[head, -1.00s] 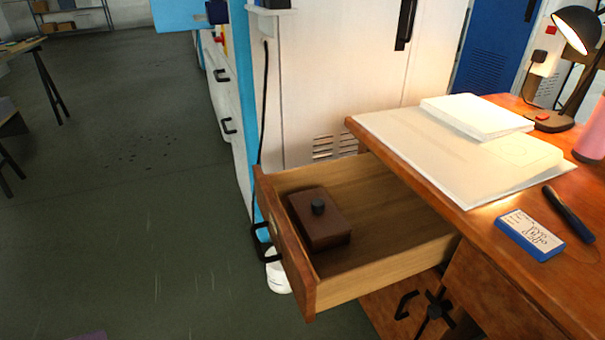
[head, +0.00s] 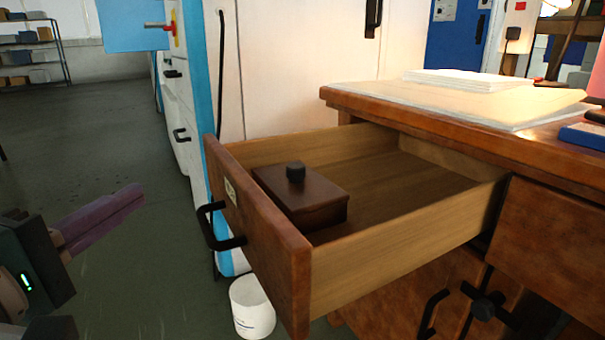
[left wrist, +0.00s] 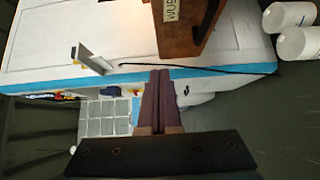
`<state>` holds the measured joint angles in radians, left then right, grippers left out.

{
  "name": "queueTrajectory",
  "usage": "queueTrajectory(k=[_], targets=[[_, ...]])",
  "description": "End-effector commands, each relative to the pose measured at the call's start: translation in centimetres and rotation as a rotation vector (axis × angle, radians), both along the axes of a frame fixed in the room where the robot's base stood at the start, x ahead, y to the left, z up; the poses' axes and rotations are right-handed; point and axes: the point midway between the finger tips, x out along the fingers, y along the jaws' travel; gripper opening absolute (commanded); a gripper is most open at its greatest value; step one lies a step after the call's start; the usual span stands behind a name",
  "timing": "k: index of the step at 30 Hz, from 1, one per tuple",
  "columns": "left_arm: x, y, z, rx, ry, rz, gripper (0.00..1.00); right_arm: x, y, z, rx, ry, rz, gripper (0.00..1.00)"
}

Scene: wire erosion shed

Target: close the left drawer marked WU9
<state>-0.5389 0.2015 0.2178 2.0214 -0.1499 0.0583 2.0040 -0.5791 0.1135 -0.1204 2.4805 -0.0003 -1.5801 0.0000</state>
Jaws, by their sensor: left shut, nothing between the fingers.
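The wooden drawer (head: 262,238) stands pulled far out of the desk in the head view. Its front has a black bar handle (head: 215,228) and a small label (head: 230,190), too small to read there. In the left wrist view the drawer front (left wrist: 185,42) shows at the top, with a partly cut-off label (left wrist: 170,10). A dark brown lidded box (head: 305,200) with a black knob lies inside the drawer. My left gripper (head: 138,193) has purple fingers, shut and empty, left of the drawer front and apart from it. My right gripper is not in view.
The desk top (head: 450,122) carries papers and a blue-edged box (head: 585,135). A white machine cabinet (head: 290,70) stands behind the drawer. A white tub (head: 252,308) is on the floor below the drawer front. The floor at left is open.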

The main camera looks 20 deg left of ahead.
Motion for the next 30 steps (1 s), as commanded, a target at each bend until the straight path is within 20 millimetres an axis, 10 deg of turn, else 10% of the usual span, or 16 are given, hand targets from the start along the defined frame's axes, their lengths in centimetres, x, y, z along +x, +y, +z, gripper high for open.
queueTrajectory(k=[12,30], targets=[[8.3,-0.1,-0.3,-0.001,-0.004,-0.003,0.0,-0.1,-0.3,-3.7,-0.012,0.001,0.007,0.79],[10.5,-2.1,-0.1,0.001,0.003,-0.001,0.0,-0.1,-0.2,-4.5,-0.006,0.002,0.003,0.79]])
